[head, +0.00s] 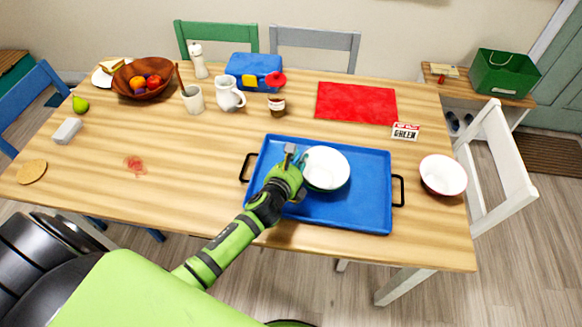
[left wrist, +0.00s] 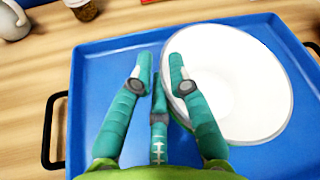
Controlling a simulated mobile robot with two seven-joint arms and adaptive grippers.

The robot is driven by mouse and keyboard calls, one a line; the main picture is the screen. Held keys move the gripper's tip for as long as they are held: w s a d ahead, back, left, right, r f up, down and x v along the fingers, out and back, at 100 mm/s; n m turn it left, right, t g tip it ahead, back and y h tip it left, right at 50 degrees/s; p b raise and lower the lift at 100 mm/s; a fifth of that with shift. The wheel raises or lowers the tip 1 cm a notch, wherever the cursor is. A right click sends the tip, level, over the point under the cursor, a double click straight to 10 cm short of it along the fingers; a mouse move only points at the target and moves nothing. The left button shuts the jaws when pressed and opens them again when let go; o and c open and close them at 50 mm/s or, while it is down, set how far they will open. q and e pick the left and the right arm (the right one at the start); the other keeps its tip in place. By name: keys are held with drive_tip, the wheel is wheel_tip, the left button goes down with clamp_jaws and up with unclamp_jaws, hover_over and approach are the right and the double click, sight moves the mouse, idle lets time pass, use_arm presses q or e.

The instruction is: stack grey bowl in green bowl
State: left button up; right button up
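A bowl with a white inside and a thin dark, greenish lower edge (head: 330,168) sits on the blue tray (head: 365,213); it also shows in the left wrist view (left wrist: 232,85). I cannot tell whether it is the grey or the green one, or whether a second bowl is under it. My left gripper (head: 297,158) is at this bowl's left rim. Its fingers (left wrist: 159,68) are apart, the right one overlapping the rim and the left one over the tray, with a visible gap between them. My right gripper is not in view.
Another white-inside bowl with a reddish outside (head: 443,175) stands at the table's right edge. A red mat (head: 356,103) and a lettered card (head: 405,132) lie behind the tray. A pitcher (head: 229,95), a cup (head: 193,99) and a jar (head: 276,103) stand behind left. The tray's right part is bare.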

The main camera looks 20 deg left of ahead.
use_arm(q)
drive_tip(key=v, duration=1.2)
drive_tip(key=shift+r+b, duration=0.3)
drive_tip(key=shift+r, duration=0.05)
